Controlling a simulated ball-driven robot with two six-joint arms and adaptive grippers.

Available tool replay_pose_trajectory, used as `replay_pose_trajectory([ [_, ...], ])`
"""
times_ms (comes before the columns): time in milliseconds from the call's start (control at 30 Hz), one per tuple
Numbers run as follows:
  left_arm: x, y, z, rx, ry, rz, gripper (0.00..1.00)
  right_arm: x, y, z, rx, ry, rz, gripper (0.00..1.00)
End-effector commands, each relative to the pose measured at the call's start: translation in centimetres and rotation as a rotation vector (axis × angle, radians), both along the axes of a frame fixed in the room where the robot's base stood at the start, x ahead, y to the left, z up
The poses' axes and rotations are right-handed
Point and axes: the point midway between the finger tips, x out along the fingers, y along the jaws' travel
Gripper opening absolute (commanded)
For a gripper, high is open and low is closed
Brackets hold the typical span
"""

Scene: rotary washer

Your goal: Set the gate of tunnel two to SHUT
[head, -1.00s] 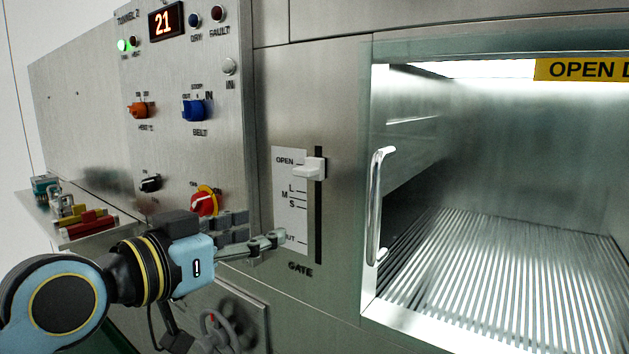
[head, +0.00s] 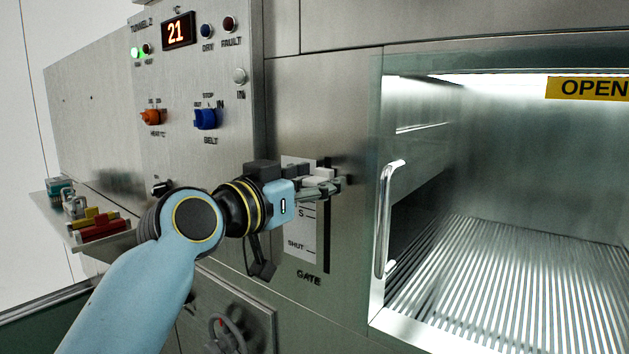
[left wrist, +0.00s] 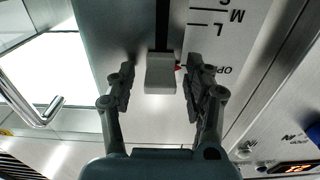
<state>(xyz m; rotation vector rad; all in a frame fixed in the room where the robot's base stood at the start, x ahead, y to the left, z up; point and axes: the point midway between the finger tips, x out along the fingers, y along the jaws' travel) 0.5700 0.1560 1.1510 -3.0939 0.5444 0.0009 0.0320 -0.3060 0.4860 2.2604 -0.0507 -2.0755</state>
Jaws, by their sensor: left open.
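The gate's white slider knob (left wrist: 160,74) shows in the left wrist view, beside the OPEN mark of the scale plate (left wrist: 222,35). My left gripper (left wrist: 158,85) is open, with one finger on each side of the knob and a gap showing on both sides. In the head view my left gripper (head: 335,185) covers the upper part of the GATE scale and mostly hides the knob. The lower part of the scale plate (head: 302,244), with the SHUT mark, is visible, and the dark slot (head: 327,235) runs down beside it. My right gripper is out of view.
Right of the slot stands the chamber opening with a vertical metal handle (head: 385,220). The control panel (head: 180,85) with knobs is to the left. A ledge with coloured padlocks (head: 95,220) and a handwheel (head: 228,335) sit lower left.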

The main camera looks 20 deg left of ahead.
Motion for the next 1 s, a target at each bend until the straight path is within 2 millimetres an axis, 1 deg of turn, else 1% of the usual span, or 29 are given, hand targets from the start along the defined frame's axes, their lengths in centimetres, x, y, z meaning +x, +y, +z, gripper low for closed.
replay_pose_trajectory([
  [167, 0.01, 0.00, 0.00, 0.000, 0.000, 0.000, 0.52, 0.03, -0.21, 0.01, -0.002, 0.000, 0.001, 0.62],
  [200, 0.01, 0.01, 0.00, 0.000, 0.000, 0.000, 0.51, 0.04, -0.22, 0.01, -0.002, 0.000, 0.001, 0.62],
  [500, -0.01, 0.01, -0.01, 0.000, 0.000, 0.000, 0.11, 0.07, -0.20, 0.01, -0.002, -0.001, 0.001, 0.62],
  [600, -0.02, 0.02, -0.01, 0.000, 0.000, 0.000, 0.00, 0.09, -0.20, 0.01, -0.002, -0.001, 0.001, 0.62],
  [867, -0.02, 0.02, -0.03, 0.000, 0.000, 0.000, 0.00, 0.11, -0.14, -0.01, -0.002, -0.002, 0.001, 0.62],
  [1000, -0.02, 0.02, -0.88, -0.001, 0.001, 0.000, 0.00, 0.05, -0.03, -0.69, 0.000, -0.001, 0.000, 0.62],
])
